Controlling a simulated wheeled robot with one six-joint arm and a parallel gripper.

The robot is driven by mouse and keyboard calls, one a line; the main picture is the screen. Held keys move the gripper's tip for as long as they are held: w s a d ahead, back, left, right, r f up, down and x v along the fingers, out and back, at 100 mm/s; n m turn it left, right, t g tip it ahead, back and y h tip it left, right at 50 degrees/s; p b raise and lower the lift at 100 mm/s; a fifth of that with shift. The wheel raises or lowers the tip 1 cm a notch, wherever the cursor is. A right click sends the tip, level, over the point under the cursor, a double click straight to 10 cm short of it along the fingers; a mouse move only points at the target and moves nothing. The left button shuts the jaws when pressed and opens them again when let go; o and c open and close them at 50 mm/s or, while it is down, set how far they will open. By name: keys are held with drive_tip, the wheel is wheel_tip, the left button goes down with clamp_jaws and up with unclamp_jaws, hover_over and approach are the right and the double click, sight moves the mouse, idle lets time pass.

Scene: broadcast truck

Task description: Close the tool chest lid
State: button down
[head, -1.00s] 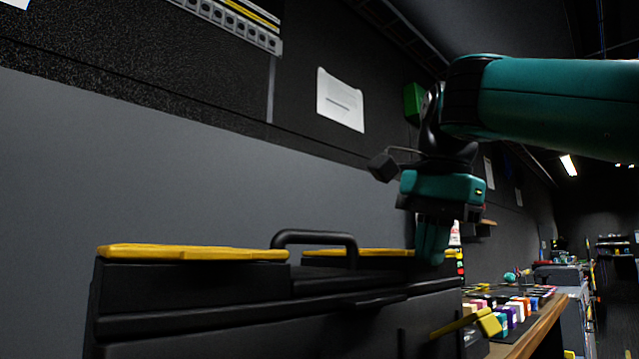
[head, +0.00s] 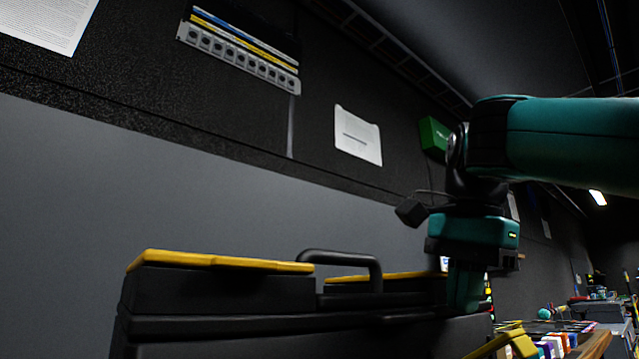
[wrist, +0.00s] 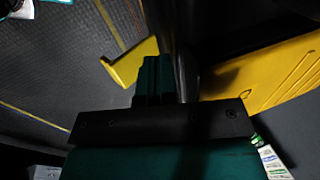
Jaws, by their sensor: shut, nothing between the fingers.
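The black tool chest (head: 230,335) stands in the lower part of the head view. Its lid (head: 215,290) carries yellow panels (head: 220,262) and a black handle (head: 345,255), and lies flat or nearly so across the top; whether it is fully seated I cannot tell. My gripper (head: 466,305) points down at the right end of the chest, its fingers shut and empty. In the wrist view the shut fingers (wrist: 153,78) are close beside the dark chest edge, with a yellow panel (wrist: 285,75) to the right and a yellow latch (wrist: 135,62) to the left. Contact is unclear.
A wooden bench (head: 595,345) with several colourful small items stands at the lower right. Patterned floor (wrist: 60,80) shows at left in the wrist view.

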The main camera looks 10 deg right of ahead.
drive_tip(key=shift+r, duration=0.15)
drive_tip(key=s+d+r+p, duration=0.4)
drive_tip(key=s+r+p, duration=0.2)
drive_tip(key=s+r, duration=0.1)
drive_tip(key=shift+s+d+r+p, duration=0.2)
drive_tip(key=shift+s+p, duration=0.1)
drive_tip(key=shift+s, duration=0.3)
